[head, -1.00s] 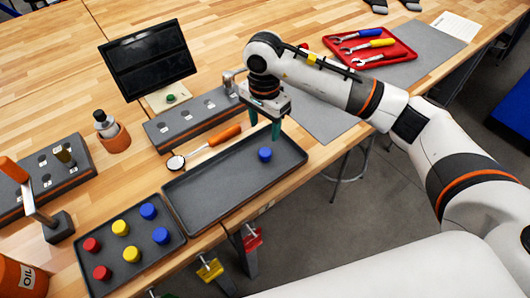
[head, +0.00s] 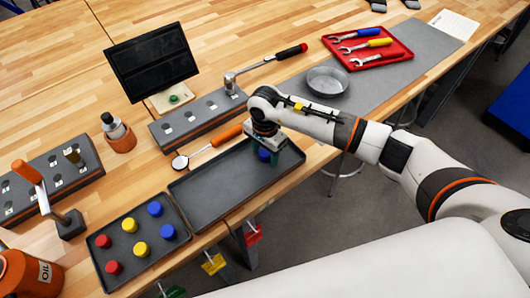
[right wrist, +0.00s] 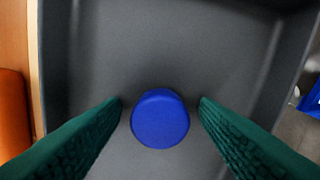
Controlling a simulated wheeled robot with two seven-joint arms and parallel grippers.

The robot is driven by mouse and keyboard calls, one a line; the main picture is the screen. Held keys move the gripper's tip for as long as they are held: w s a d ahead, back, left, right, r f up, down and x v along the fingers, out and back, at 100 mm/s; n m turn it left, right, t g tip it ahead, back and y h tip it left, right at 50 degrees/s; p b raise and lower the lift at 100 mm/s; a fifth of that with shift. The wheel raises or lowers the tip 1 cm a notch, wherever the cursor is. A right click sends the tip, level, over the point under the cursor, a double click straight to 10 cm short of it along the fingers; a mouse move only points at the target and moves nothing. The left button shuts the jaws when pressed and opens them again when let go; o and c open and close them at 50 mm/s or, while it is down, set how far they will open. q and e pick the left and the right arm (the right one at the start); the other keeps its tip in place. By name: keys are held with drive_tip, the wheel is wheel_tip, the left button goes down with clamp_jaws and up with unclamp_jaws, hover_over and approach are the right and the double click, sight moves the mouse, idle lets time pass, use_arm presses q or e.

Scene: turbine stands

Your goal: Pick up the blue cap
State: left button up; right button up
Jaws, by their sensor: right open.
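A blue cap (head: 264,155) lies in the dark grey tray (head: 208,201), towards its right end. My right gripper (head: 268,156) is lowered over it from above and partly hides it in the head view. In the right wrist view the blue cap (right wrist: 160,118) sits between the two green fingertips (right wrist: 160,102), with a gap on each side. The right gripper is open and holds nothing. Two more blue caps (head: 154,209) stand in the smaller tray (head: 150,267) at the lower left. My left gripper is not in view.
The smaller tray also holds red (head: 103,241) and yellow caps (head: 129,225). An orange-handled mirror tool (head: 208,147) lies just behind the large tray. A grey socket block (head: 197,119), a round metal dish (head: 328,81) and a red wrench tray (head: 367,47) stand farther back.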

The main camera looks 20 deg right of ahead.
sight(265, 152)
clamp_jaws()
wheel_tip(265, 152, up, 9)
drive_tip(key=b, duration=0.3)
drive_tip(key=shift+w, duration=0.1)
drive_tip(key=shift+r, duration=0.55)
